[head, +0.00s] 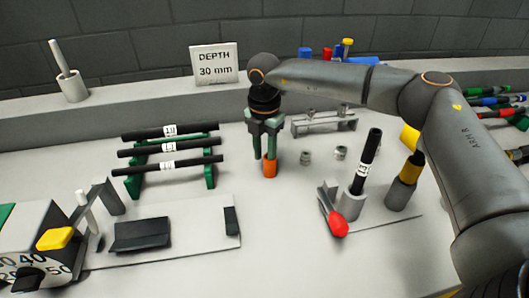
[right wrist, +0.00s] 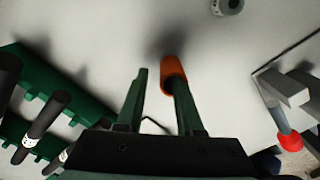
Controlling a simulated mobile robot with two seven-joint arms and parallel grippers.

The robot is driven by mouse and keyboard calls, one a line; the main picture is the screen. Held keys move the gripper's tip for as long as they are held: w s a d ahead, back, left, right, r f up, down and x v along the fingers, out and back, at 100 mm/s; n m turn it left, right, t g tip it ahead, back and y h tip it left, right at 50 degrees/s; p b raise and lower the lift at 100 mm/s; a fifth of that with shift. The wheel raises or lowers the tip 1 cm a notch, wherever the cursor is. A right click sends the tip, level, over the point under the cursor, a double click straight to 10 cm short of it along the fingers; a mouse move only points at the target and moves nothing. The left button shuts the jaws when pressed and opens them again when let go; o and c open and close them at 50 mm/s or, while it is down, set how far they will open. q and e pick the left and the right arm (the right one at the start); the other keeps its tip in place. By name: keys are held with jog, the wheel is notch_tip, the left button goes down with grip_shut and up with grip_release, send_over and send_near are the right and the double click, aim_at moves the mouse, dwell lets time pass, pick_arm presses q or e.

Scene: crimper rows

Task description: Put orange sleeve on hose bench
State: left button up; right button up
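The orange sleeve (head: 270,168) stands on the pale bench top (head: 225,182). It also shows in the right wrist view (right wrist: 173,72), at the tip of the right-hand finger. My right gripper (head: 264,156) points down over it, with its green fingers apart. The sleeve lines up with one finger, not the gap between them; I cannot tell whether that finger is inside it, touching it or just in front. No label marks the hose bench. A green rack (head: 208,168) at left holds three black labelled hoses (head: 170,147). My left gripper is not in view.
Right of the sleeve, a black hose (head: 368,160) stands in a grey holder beside a red-tipped tool (head: 338,228).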

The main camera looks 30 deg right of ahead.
aim_at(264, 154)
notch_tip(264, 154, up, 12)
jog(key=p, duration=0.1)
jog(key=shift+r, duration=0.15)
dwell(0.4)
